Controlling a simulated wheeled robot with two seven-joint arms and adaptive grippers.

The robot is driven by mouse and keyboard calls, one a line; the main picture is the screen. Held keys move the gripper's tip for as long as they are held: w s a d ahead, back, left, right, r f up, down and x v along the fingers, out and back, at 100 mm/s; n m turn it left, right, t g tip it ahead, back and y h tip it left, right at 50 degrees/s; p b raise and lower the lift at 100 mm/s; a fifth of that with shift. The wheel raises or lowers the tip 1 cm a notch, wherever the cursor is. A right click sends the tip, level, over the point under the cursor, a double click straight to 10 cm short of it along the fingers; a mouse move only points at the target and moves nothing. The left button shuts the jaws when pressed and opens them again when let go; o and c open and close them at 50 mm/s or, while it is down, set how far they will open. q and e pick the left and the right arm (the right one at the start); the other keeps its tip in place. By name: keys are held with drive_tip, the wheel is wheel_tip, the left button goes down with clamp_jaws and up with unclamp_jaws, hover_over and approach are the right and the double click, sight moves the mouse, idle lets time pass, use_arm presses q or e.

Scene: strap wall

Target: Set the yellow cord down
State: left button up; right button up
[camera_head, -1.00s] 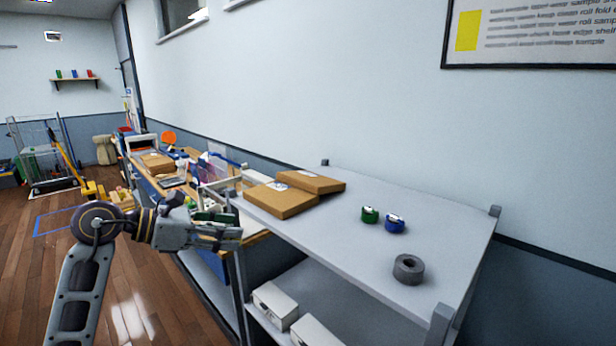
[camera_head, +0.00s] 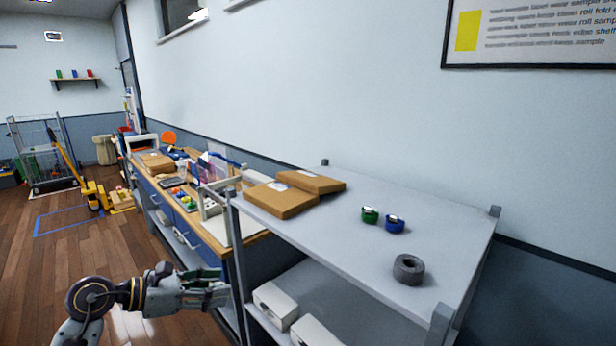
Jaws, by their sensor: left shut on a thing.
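My left gripper (camera_head: 222,294) is low at the lower left, pointing right, just left of the grey shelf unit's lower level. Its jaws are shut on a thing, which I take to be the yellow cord. The cord itself cannot be made out at the fingers and does not show elsewhere. My right gripper is not in view.
The grey shelf (camera_head: 345,228) holds cardboard boxes (camera_head: 282,200), a green roll (camera_head: 370,215), a blue roll (camera_head: 394,224) and a grey roll (camera_head: 408,269). White boxes (camera_head: 274,305) sit below. A cluttered workbench (camera_head: 236,246) stands behind. Wood floor is open at left.

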use_arm(q)
drive_tip(key=s+f, duration=0.3)
drive_tip(key=f, duration=0.5)
drive_tip(key=shift+s, duration=0.4)
drive_tip(key=shift+a+f, duration=0.1)
idle(0.4)
drive_tip(key=shift+w, duration=0.1)
idle(2.1)
idle(1.0)
idle(0.7)
idle(0.8)
